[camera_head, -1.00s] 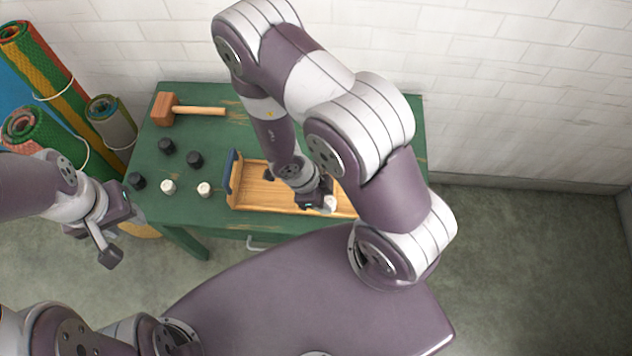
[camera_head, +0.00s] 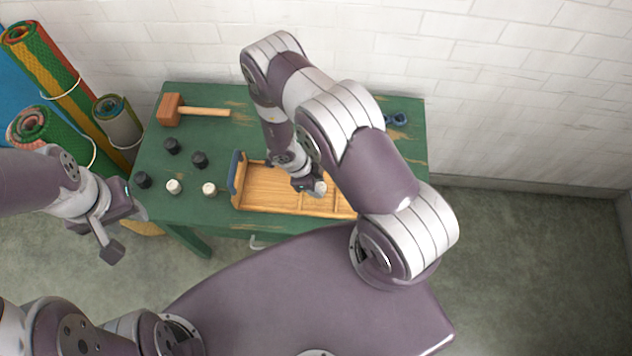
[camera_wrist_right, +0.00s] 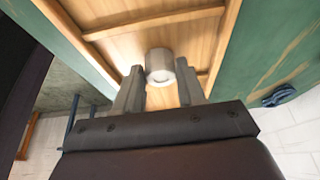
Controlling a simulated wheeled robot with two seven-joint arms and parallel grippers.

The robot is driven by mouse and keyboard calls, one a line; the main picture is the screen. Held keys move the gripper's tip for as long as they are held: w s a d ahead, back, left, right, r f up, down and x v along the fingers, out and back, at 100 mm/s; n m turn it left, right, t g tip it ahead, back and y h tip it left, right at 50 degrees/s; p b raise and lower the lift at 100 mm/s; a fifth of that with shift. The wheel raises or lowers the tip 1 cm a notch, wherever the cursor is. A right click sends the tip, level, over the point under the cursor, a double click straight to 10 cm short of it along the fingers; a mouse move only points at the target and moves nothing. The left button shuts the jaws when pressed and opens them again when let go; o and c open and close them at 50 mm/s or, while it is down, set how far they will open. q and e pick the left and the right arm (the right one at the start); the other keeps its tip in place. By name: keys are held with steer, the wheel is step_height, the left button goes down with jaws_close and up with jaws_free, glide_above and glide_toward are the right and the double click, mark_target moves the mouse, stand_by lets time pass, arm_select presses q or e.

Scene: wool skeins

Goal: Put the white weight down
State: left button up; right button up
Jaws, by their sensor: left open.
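The white weight (camera_wrist_right: 160,68) is a short pale cylinder between the fingers of my right gripper (camera_wrist_right: 160,85), which is shut on it. In the head view the weight (camera_head: 320,188) shows at the tip of my right gripper (camera_head: 312,187), over the wooden tray (camera_head: 265,190). I cannot tell whether its underside touches the tray floor. My left gripper (camera_head: 115,232) is open and empty, off the table's left front side. Two other white weights (camera_head: 173,187) (camera_head: 209,189) stand on the green table left of the tray.
Several black weights (camera_head: 199,159) stand on the green table (camera_head: 215,135), left of the tray. A mallet (camera_head: 190,110) lies at the back left. A dark blue item (camera_head: 397,119) lies at the back right. Rolled mats (camera_head: 50,70) stand left of the table.

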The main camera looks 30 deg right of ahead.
steer(key=shift+o, duration=1.1)
steer(key=shift+r, duration=0.1)
steer(key=w+a+r+n+t+y, duration=0.25)
steer(key=w+r+n, duration=0.25)
steer(key=r, duration=0.7)
steer(key=w+a+r+n+t+y, duration=0.15)
steer(key=w+r+n+t, duration=0.35)
steer(key=r, duration=0.7)
steer(key=s+d+r+n+g, duration=0.1)
steer(key=s+r+n+g, duration=0.1)
steer(key=s+r+n, duration=0.2)
steer(key=s+d+r+n+g, duration=0.1)
steer(key=s+r+n, duration=0.4)
steer(key=s+n, duration=0.5)
steer(key=shift+s+d+n+g, duration=0.2)
steer(key=shift+s+n+g, duration=0.1)
steer(key=shift+s+g, duration=0.05)
